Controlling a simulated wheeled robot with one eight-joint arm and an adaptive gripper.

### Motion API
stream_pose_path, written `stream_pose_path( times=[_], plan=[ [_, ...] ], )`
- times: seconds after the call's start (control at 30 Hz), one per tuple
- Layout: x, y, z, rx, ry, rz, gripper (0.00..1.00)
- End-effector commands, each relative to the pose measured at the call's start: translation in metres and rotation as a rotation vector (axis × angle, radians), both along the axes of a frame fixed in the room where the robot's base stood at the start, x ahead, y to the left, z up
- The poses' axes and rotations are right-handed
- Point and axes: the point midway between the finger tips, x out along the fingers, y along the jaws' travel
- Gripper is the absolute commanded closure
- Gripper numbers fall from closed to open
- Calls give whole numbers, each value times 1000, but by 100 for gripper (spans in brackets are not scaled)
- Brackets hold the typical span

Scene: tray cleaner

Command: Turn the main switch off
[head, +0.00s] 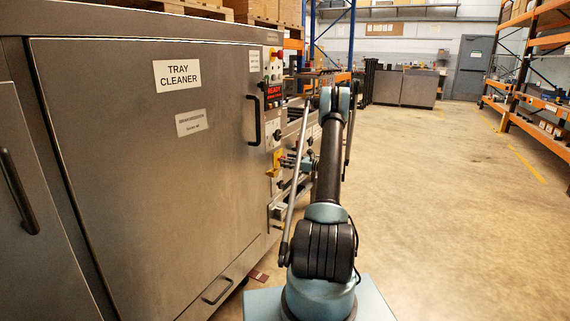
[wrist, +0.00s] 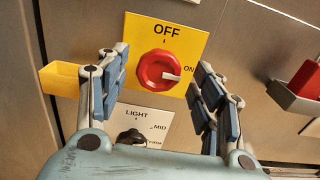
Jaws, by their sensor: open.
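The main switch is a red round knob (wrist: 158,69) on a yellow plate (wrist: 194,42) marked OFF at the top and ON at the right. Its white pointer mark points right, toward ON. My gripper (wrist: 160,84) is open in the wrist view, one blue-padded finger on each side of the knob. I see no contact with the knob. In the head view, the yellow switch plate (head: 276,157) sits low on the machine's control panel, with my gripper (head: 290,162) beside it; the knob is largely hidden there.
A LIGHT selector plate (wrist: 137,117) with a black knob lies just below the switch. A yellow bin (wrist: 60,78) is at left and a grey tray with a red item (wrist: 300,98) at right. The tray cleaner (head: 150,130) stands left; the floor (head: 440,200) at right is clear.

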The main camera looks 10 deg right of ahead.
Motion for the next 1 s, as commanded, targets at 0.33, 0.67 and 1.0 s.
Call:
stream_pose_path(
  times=[0.33, 0.67, 1.0],
  plan=[
    [11, 15, 0, 0, 0, 0, 39],
    [11, 15, 0, 0, 0, 0, 71],
    [11, 14, 0, -7, -9, -1, 82]
  ],
)
